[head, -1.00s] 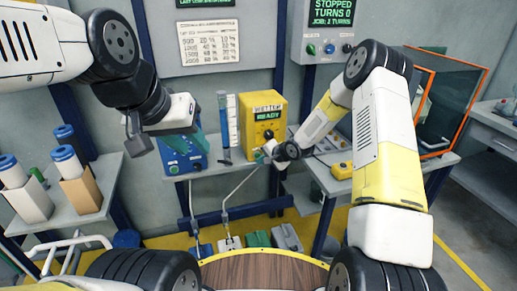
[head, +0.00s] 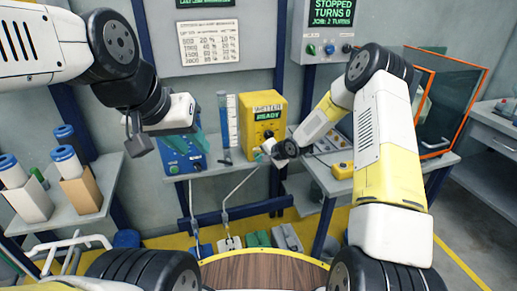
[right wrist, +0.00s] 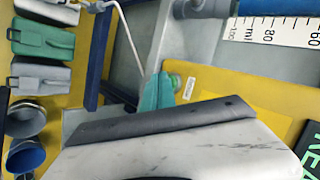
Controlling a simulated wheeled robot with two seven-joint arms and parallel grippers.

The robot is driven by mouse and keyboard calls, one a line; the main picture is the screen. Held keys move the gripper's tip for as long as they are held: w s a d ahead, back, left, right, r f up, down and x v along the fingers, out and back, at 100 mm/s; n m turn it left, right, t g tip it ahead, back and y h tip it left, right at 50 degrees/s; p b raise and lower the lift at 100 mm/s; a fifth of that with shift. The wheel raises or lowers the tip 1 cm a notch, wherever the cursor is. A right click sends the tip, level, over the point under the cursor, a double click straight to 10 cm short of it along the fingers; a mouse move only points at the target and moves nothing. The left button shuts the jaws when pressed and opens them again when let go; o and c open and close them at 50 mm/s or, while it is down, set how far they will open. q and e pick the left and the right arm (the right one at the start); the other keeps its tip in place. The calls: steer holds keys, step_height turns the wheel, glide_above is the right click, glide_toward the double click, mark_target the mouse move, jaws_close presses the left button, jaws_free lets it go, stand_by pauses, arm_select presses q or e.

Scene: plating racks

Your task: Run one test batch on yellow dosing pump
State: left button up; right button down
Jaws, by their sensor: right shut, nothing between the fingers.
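The yellow dosing pump (head: 263,103) stands on the shelf, with READY lit in green on its display (head: 267,116). My right gripper (head: 262,155) is shut and empty at the lower front of the pump. In the right wrist view, the pump's yellow front (right wrist: 225,92) fills the right side. My teal right fingertips (right wrist: 158,92) are close beside a green button (right wrist: 188,88); I cannot tell whether they touch it. My left gripper (head: 190,140) hangs before a blue device (head: 185,160); its opening is unclear.
A graduated cylinder (head: 227,118) stands left of the pump. A wall panel (head: 327,25) reads STOPPED, TURNS 0, JOB: 2 TURNS. A notice (head: 209,43) hangs on the wall. An orange-framed clear guard (head: 450,100) is at right. Blue-capped containers (head: 22,190) stand on the left shelf.

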steer(key=shift+w, duration=0.3)
steer(key=shift+s, duration=0.15)
stand_by(0.4)
steer(key=shift+s+d, duration=0.25)
steer(key=shift+s, duration=0.5)
steer(key=shift+s, duration=0.1)
steer(key=s, duration=0.1)
steer(key=s+d, duration=0.1)
steer(key=s, duration=0.2)
steer(key=shift+s+d, duration=0.25)
steer(key=shift+s, duration=0.05)
